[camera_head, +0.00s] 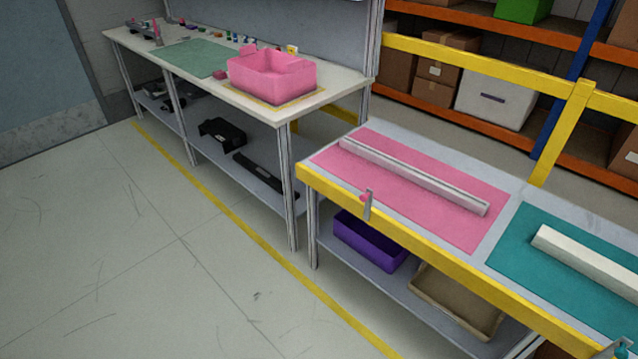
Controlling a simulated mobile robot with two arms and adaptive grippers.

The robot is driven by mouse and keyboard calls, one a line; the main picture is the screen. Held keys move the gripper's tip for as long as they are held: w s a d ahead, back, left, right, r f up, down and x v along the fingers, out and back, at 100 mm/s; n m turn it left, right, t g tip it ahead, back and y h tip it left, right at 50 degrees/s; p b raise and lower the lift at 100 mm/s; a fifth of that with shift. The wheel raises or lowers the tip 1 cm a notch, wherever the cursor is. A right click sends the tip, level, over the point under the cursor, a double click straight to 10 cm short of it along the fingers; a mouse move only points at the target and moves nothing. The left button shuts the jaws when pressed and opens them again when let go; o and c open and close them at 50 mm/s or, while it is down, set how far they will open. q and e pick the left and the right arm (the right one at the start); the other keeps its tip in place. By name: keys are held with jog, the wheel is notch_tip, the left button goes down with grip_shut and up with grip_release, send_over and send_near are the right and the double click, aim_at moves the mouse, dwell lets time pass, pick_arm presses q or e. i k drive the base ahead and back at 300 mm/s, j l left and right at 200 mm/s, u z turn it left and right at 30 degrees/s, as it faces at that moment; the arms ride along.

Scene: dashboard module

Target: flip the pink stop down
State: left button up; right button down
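The pink stop (367,204) is at the front edge of the right-hand table, beside the pink mat. It is a small grey plate standing upright, with a pink knob on its left side. The pink mat (335,162) lies flat on the table and carries a long pale rail (412,177). Neither of my grippers shows in the head view.
A yellow beam (420,237) runs along the table's front. A teal mat (510,250) with a white bar (590,262) lies to the right. A similar teal stop (612,349) is cut off at bottom right. A workbench with a pink bin (272,78) stands behind. The left floor is clear.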

aim_at(365, 208)
jog(key=i+j, duration=0.35)
jog(key=j, duration=0.15)
jog(key=i+j+u, duration=0.1)
jog(key=i+j, duration=0.25)
jog(key=j, duration=0.15)
